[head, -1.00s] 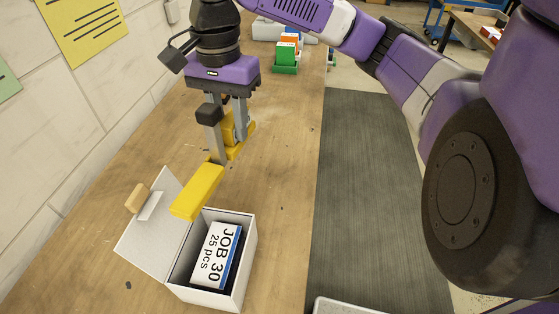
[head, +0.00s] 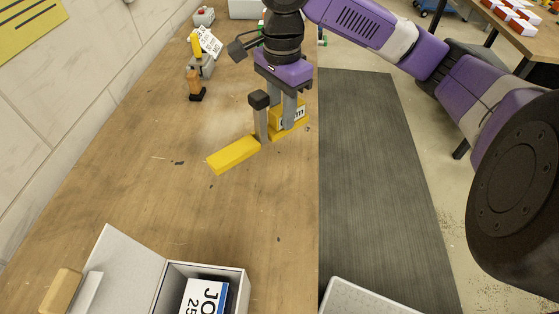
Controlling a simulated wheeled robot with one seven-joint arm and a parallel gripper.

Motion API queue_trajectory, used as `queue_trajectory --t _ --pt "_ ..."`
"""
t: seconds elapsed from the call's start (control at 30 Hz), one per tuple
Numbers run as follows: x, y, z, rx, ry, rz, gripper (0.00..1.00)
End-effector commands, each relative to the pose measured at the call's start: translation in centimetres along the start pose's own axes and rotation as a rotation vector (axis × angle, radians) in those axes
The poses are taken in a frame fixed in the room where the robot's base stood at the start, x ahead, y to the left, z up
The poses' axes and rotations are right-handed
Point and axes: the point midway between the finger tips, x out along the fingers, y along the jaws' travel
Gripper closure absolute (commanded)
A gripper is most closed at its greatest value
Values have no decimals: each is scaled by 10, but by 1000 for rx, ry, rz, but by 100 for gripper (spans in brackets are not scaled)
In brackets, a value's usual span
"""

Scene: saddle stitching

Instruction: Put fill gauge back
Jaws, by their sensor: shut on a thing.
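My gripper (head: 274,125) is shut on the yellow fill gauge (head: 233,155), out over the wooden bench near its right edge. The gauge has a long flat yellow bar reaching to the lower left and a taller yellow block with a small white label between and behind the fingers. The fingers hide part of it. I cannot tell whether its underside touches the bench. An open light-grey box (head: 206,268) stands at the near end of the bench, apart from the gauge.
A small stand with a yellow top and a white tag (head: 208,41) is at the back left, beside an orange and black item (head: 194,86). The bench between the gauge and the box is clear. A dark mat (head: 370,190) lies on the floor at right.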

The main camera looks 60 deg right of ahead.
Motion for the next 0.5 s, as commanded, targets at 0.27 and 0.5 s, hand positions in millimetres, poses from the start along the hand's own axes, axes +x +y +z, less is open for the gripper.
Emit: queue_trajectory --t 0.27,0.5 --pt "71 1 1 1 -5 2 100" --pt "106 0 0 -1 1 0 100"
